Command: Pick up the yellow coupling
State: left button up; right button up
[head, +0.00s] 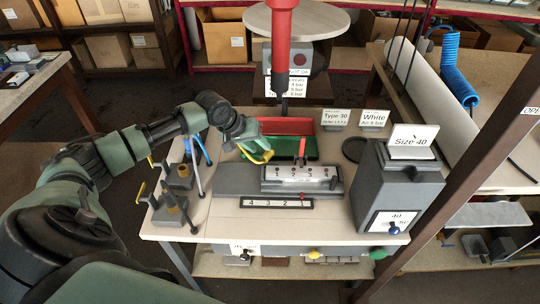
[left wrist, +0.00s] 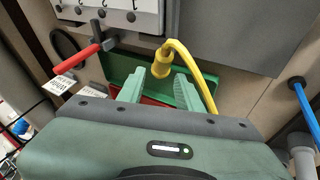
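The yellow coupling (left wrist: 162,64) is a ribbed yellow piece on the end of a curved yellow hose. In the left wrist view it lies just beyond and between the fingertips. My left gripper (left wrist: 160,86) is open, with its two green fingers apart and nothing visibly held between them. In the head view the yellow hose (head: 256,157) shows beside my left gripper (head: 241,138), above the left part of the grey fixture. Whether a finger touches the coupling I cannot tell. My right gripper is not in view.
A fixture with a red lever (head: 302,150) and a numbered strip (head: 277,203) stands mid-table. Red and green bins (head: 285,147) lie behind it. Blue-topped and other stands (head: 180,175) are at the left. A grey box labelled Size 40 (head: 393,195) stands at the right.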

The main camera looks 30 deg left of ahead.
aim_at(265, 154)
pick_arm(q)
jog(key=x, duration=0.3)
jog(key=p+x, duration=0.1)
jog(key=x, duration=0.1)
jog(key=shift+s+f, duration=0.1)
jog(key=shift+f, duration=0.4)
jog(key=shift+r, duration=0.1)
grip_shut()
